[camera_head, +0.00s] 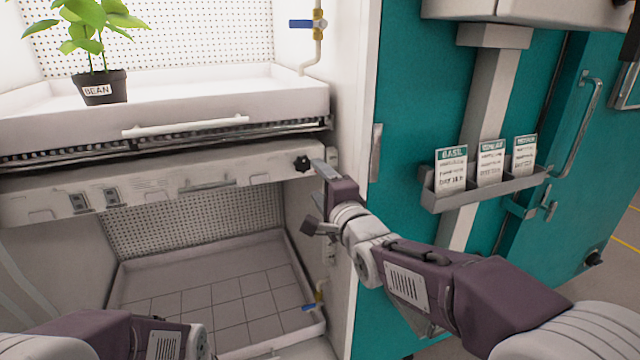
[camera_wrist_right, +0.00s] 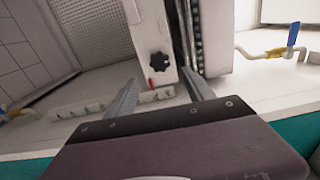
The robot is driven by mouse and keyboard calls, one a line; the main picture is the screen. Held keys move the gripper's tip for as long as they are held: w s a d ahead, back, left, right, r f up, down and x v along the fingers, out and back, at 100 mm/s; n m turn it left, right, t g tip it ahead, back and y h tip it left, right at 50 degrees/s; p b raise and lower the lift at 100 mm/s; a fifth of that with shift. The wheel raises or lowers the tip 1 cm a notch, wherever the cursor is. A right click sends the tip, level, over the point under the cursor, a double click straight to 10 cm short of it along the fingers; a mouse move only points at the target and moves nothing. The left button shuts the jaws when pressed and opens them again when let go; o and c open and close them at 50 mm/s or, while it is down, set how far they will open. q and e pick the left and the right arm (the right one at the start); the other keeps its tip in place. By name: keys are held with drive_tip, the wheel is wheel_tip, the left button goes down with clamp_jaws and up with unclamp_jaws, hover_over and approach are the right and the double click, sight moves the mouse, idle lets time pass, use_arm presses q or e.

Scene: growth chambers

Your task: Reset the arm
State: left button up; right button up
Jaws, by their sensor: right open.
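My right gripper (camera_head: 322,170) is in front of the growth chamber's right frame post, beside a black knob (camera_head: 302,164). In the right wrist view its two grey fingers (camera_wrist_right: 160,90) are spread apart with nothing between them. The black knob (camera_wrist_right: 160,61) shows beyond the fingertips; I cannot tell whether a finger touches it. My right arm reaches in from the lower right of the head view. Part of my left arm shows at the bottom left, but its gripper is not in view.
A potted bean plant (camera_head: 100,88) stands on the upper white tray (camera_head: 220,100). Below is an open lower bay with a tiled floor tray (camera_head: 215,300). A rack of seed packets (camera_head: 480,190) hangs on the teal wall at right. Blue-handled valves (camera_head: 303,23) sit on pipes.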

drive_tip(key=shift+s, duration=0.1)
drive_tip(key=s+d+f+n+g+h, duration=0.1)
drive_tip(key=s+d+f+n+g, duration=0.15)
drive_tip(key=f, duration=0.45)
drive_tip(key=s+d+f+n+g+h, duration=0.2)
drive_tip(key=d+f, duration=0.1)
drive_tip(key=f, duration=0.4)
drive_tip(key=s+d+f+n+g+h, duration=0.1)
drive_tip(key=s+d+f+n+g, duration=0.15)
drive_tip(key=f, duration=0.45)
drive_tip(key=s+d+f+n+g+h, duration=0.1)
drive_tip(key=s+d+f+n+g, duration=0.3)
drive_tip(key=s+f, duration=0.45)
drive_tip(key=s+d+f+n+g, duration=0.3)
drive_tip(key=s+f+g, duration=0.2)
drive_tip(key=s, duration=0.6)
wheel_tip(320, 180, up, 24)
drive_tip(key=p, duration=2.3)
drive_tip(key=shift+a, duration=0.2)
